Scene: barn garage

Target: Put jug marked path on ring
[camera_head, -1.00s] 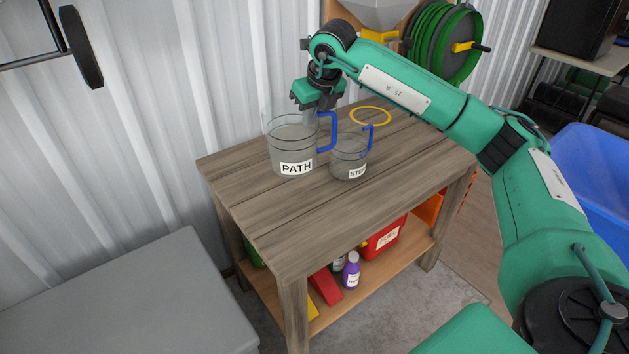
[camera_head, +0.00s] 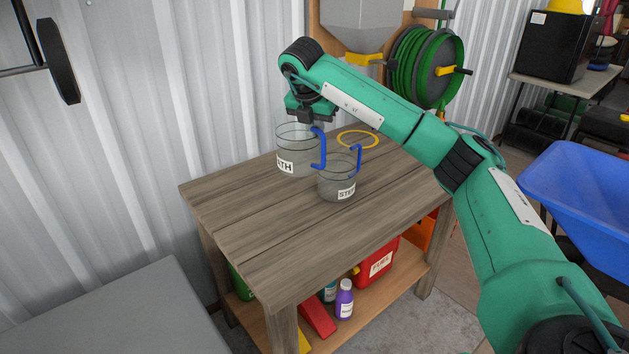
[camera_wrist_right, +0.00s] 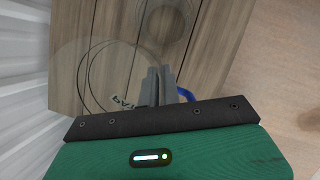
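The clear jug marked PATH (camera_head: 297,150) has a blue handle and shows at the back left of the wooden table. Its label now faces left and is partly cut off from view. My right gripper (camera_wrist_right: 161,88) reaches down at the handle side of this jug, its fingers close together and shut on it near the top of the blue handle. I cannot tell whether the jug's base touches the table. The yellow ring (camera_head: 340,138) lies flat on the table, behind and right of the jug. My left gripper is out of view.
A smaller clear jug (camera_head: 335,183) with a blue handle and a label starting "STE" stands in front of the PATH jug and right of it. The wooden table (camera_head: 250,225) is bare at its front. A corrugated wall stands close behind on the left.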

